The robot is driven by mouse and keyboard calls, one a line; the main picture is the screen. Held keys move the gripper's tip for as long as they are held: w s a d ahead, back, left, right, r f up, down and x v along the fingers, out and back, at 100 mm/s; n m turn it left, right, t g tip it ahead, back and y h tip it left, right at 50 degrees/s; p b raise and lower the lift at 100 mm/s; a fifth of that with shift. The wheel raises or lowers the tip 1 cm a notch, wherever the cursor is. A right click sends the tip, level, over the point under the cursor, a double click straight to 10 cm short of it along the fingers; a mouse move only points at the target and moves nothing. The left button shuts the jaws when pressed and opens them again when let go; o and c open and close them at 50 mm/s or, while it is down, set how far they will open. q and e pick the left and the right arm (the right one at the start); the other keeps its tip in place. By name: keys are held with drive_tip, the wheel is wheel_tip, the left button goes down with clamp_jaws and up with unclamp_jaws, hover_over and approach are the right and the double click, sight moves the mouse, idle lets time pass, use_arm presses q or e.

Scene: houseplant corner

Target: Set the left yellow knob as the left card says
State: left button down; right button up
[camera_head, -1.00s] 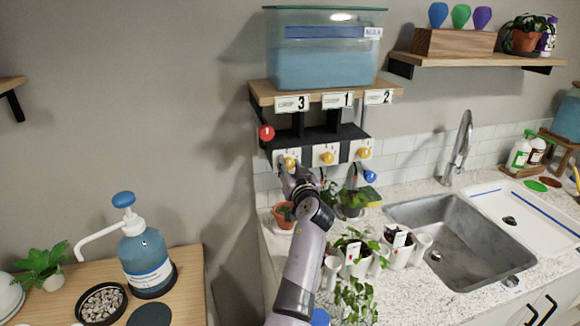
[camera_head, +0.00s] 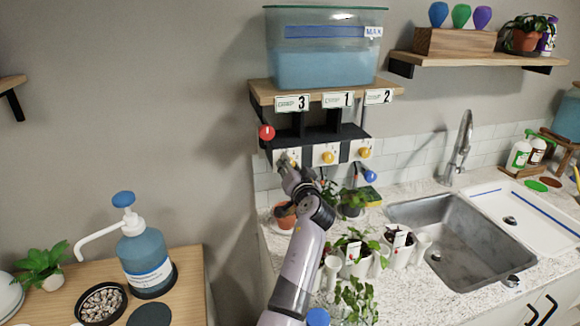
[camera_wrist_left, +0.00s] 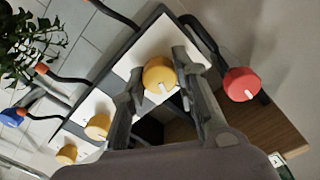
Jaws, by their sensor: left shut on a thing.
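The left yellow knob (camera_wrist_left: 160,74) sits on a white plate between the two fingers of my left gripper (camera_wrist_left: 170,90), which is shut on it. A white mark on the knob's face points toward the bottom of the wrist view. In the head view my left gripper (camera_head: 288,166) reaches up to this knob (camera_head: 293,161) and partly hides it; its scale cannot be read. The left card (camera_head: 293,103) on the shelf edge above shows a 3. The middle card (camera_head: 338,99) shows 1 and the right card (camera_head: 379,96) shows 2. My right gripper is not in view.
The middle (camera_head: 328,157) and right (camera_head: 364,153) yellow knobs are close by on the right. A red knob (camera_head: 266,132) sticks out at upper left, a blue knob (camera_head: 371,176) at lower right. A water tank (camera_head: 325,65) stands above. Potted plants (camera_head: 352,202) stand below.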

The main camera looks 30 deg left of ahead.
use_arm(q)
drive_tip(key=shift+d+m+g+p, duration=0.1)
drive_tip(key=shift+m+g+p, duration=0.2)
drive_tip(key=shift+m+p, duration=6.6)
drive_tip(key=m+b, duration=0.5)
drive_tip(key=shift+f, duration=0.15)
drive_tip(key=c, duration=1.2)
unclamp_jaws()
drive_tip(key=shift+w, duration=0.1)
drive_tip(key=shift+c, duration=0.2)
drive_tip(key=v, duration=1.2)
